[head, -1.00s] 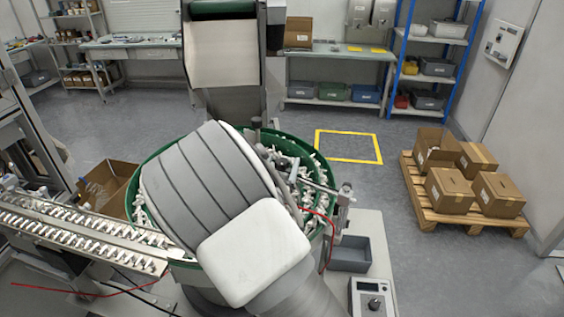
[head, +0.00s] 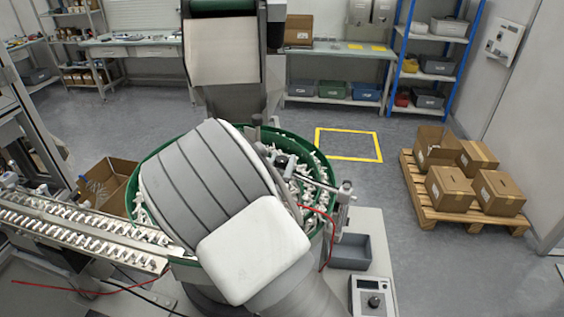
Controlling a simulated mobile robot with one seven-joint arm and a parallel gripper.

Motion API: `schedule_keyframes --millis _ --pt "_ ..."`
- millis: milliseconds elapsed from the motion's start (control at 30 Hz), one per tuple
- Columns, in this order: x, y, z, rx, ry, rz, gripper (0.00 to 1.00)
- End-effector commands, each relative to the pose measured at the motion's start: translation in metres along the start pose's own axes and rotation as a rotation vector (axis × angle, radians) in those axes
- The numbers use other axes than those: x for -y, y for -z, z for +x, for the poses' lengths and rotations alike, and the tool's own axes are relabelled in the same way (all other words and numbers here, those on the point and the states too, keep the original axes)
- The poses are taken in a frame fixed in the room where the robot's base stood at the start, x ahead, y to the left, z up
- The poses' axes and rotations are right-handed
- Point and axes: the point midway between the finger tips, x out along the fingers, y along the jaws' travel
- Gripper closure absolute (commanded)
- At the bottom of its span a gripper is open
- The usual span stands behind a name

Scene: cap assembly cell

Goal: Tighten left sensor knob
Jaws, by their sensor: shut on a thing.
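My grey ribbed arm with a white pad lies across the green-rimmed feeder bowl (head: 318,158) in the head view and covers much of it. My gripper is not to be made out; the arm hides that area. The left sensor knob cannot be picked out either. A small dark upright post (head: 256,122) stands at the far rim, and a black fitting (head: 282,160) shows just right of the arm. A thin metal rod runs from there to a metal sensor post (head: 343,204) at the bowl's right side. Many small white caps lie in the bowl.
A feed track (head: 80,226) with white parts runs left from the bowl. A grey bin (head: 351,252) and a control box (head: 371,297) sit at the right. An open carton (head: 108,182) stands left. A pallet with cartons (head: 465,215) is farther right; floor between is clear.

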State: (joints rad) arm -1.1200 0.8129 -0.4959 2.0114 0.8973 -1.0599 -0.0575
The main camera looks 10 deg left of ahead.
Motion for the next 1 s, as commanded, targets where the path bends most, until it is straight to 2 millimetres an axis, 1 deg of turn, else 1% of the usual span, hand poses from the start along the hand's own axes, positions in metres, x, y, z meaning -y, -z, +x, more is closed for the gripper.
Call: schedule_keyframes --millis 167,700,1000 --pt "0.0012 -0.0009 0.0000 -0.001 -0.080 0.004 1.00" --pt "0.0005 -0.0005 0.0004 0.000 -0.412 0.003 1.00" --pt "0.0000 0.0004 0.0002 -0.001 -0.499 0.001 1.00"
